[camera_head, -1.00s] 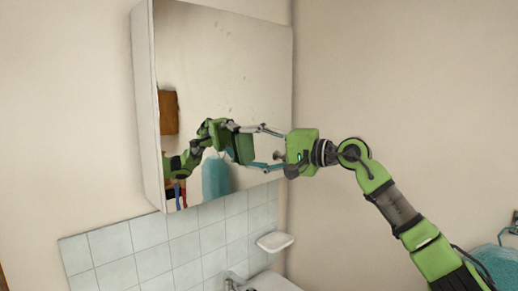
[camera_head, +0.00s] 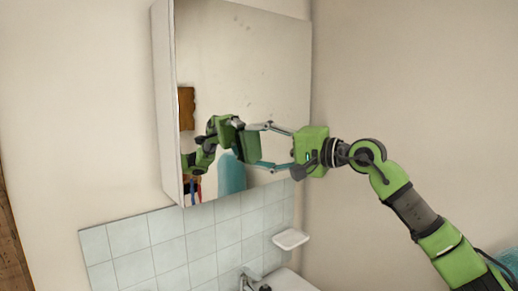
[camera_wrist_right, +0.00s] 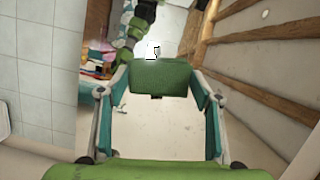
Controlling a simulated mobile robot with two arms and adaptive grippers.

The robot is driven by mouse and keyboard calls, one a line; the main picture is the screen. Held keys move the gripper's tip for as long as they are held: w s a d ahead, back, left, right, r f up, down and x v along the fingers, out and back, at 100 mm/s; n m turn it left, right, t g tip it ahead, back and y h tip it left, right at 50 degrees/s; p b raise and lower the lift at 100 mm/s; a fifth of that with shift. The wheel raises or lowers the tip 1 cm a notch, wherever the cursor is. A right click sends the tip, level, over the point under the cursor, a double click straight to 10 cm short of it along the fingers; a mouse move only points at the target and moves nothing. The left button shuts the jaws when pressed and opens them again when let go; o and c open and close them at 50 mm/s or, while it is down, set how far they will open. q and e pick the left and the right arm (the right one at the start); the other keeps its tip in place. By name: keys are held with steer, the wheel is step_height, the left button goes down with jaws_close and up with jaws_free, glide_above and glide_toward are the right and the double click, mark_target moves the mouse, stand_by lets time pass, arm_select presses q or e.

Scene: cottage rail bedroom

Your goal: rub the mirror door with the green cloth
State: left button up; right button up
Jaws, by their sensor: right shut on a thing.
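The mirror door (camera_head: 245,60) fronts a white wall cabinet and has several small dark specks on its upper part. My right gripper (camera_head: 262,146) reaches in from the right in front of its lower middle. It is shut on the green cloth (camera_head: 246,146), a dark green block-like pad facing the glass. The cloth also shows between the fingertips in the right wrist view (camera_wrist_right: 160,77). The cloth is against or very close to the mirror; I cannot tell if it touches. The mirror reflects my arm beside the cloth. My left gripper is not in view.
Below the cabinet are pale wall tiles (camera_head: 130,240), a white soap dish (camera_head: 290,239) and part of a sink with a tap (camera_head: 250,281). The cabinet's white side (camera_head: 165,100) faces left. A teal thing (camera_head: 507,262) shows at the lower right edge.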

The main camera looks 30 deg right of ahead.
steer(key=shift+s+d+f+b, duration=0.1)
steer(key=shift+s+f+b, duration=0.1)
steer(key=shift+s+b, duration=0.2)
steer(key=b+v, duration=0.2)
steer(key=v, duration=0.1)
steer(key=shift+s+a, duration=0.25)
steer(key=shift+s, duration=0.25)
steer(key=shift+s+r, duration=0.2)
steer(key=shift+s, duration=0.25)
steer(key=shift+b, duration=0.3)
steer(key=s+b, duration=0.2)
steer(key=s, duration=0.1)
steer(key=shift+d, duration=0.3)
